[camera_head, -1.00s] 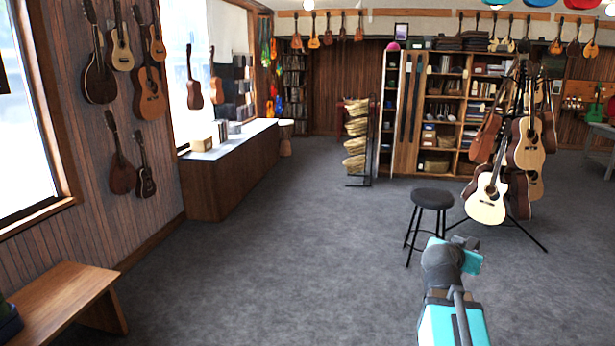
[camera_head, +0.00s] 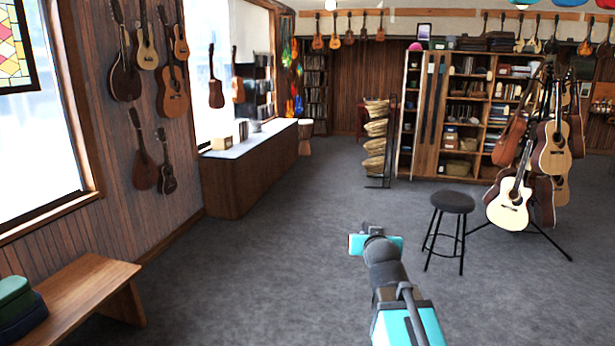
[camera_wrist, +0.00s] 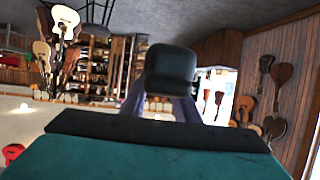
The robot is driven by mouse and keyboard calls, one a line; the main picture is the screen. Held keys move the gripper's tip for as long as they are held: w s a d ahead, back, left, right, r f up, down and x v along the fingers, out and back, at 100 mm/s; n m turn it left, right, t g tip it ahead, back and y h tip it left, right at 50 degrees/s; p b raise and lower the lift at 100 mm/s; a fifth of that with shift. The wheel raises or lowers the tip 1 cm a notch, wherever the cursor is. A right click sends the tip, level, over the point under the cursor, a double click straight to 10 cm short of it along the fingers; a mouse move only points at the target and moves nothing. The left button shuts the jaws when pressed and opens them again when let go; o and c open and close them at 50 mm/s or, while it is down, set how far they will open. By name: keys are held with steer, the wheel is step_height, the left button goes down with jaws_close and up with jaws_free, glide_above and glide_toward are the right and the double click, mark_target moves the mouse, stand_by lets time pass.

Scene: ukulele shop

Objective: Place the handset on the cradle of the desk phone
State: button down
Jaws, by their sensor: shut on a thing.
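My gripper (camera_wrist: 160,100) shows in the wrist view with two purple-grey fingers shut on a dark, rounded block. This block is probably the handset (camera_wrist: 170,68); only one end of it shows. In the head view my gripper (camera_head: 375,238) points away over open floor, and its fingers are mostly hidden behind my wrist. I cannot make out the desk phone or its cradle for sure.
A wooden counter (camera_head: 235,185) with a light top and small boxes runs along the left wall. A bench (camera_head: 85,295) stands at front left. A black stool (camera_head: 452,203) and a guitar stand (camera_head: 545,240) are on the right. The middle floor is clear.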

steer(key=shift+w+a+r+n+y, duration=0.3)
steer(key=shift+a+r+n+y, duration=0.3)
steer(key=shift+r+y, duration=0.1)
steer(key=shift+a, duration=0.15)
stand_by(0.3)
